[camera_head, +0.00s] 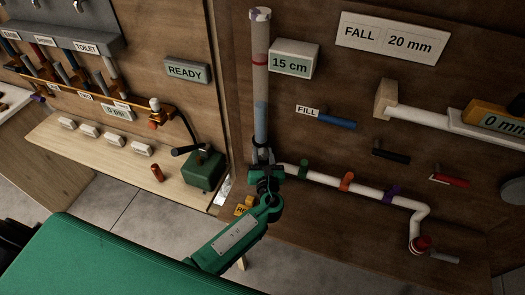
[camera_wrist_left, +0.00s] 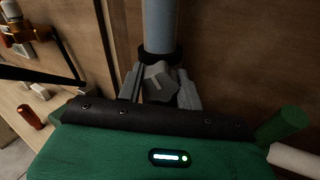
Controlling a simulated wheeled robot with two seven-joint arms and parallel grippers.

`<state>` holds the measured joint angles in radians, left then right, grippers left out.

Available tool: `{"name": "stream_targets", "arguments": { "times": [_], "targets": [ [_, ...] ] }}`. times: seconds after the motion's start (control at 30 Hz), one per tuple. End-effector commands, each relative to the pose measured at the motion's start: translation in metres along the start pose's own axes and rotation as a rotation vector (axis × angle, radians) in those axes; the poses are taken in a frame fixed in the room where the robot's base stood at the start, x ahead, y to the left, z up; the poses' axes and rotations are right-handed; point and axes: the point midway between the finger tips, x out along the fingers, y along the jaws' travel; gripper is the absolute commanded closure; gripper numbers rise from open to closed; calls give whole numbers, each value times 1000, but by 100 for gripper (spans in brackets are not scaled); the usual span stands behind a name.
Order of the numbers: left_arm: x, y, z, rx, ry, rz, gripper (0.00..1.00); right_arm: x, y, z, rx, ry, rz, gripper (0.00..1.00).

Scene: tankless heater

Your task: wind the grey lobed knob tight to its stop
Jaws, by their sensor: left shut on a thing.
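The grey lobed knob (camera_wrist_left: 158,82) sits at the foot of a clear upright tube, just below a dark collar, in the left wrist view. My left gripper (camera_wrist_left: 159,90) has one grey finger on each side of it and is shut on it. In the head view my left gripper (camera_head: 264,160) is at the lower end of the tube (camera_head: 260,90), and the knob is mostly hidden by the fingers and wrist. My right gripper is not in view.
A white pipe (camera_head: 335,182) with coloured clamps runs right from the tube's foot. A blue-handled FILL lever (camera_head: 337,121) and a black lever (camera_head: 391,155) are on the panel. A green box (camera_head: 205,171) stands on the wooden shelf (camera_head: 120,160) at left.

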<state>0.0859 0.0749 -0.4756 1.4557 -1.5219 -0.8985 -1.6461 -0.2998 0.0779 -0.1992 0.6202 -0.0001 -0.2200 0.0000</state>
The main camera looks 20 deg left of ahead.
Motion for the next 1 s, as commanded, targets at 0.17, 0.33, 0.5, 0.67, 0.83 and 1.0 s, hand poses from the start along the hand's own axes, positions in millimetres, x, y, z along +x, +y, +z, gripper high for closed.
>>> {"name": "stream_targets", "arguments": {
  "times": [0.17, 0.33, 0.5, 0.67, 0.83, 1.0],
  "targets": [
    [0, 0, 4, 142, 1, 0, 96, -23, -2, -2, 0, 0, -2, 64],
    [0, 0, 0, 188, -1, 0, 95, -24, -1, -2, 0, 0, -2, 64],
    [1, 0, 0, 187, -2, 1, 96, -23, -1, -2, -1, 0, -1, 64],
    [1, 0, 0, 186, -2, 1, 96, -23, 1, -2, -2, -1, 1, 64],
    [1, 0, 0, 185, -1, 0, 51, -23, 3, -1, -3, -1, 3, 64],
    [0, 0, -1, 179, -1, 0, 51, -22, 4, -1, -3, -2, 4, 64]
  ]
}}
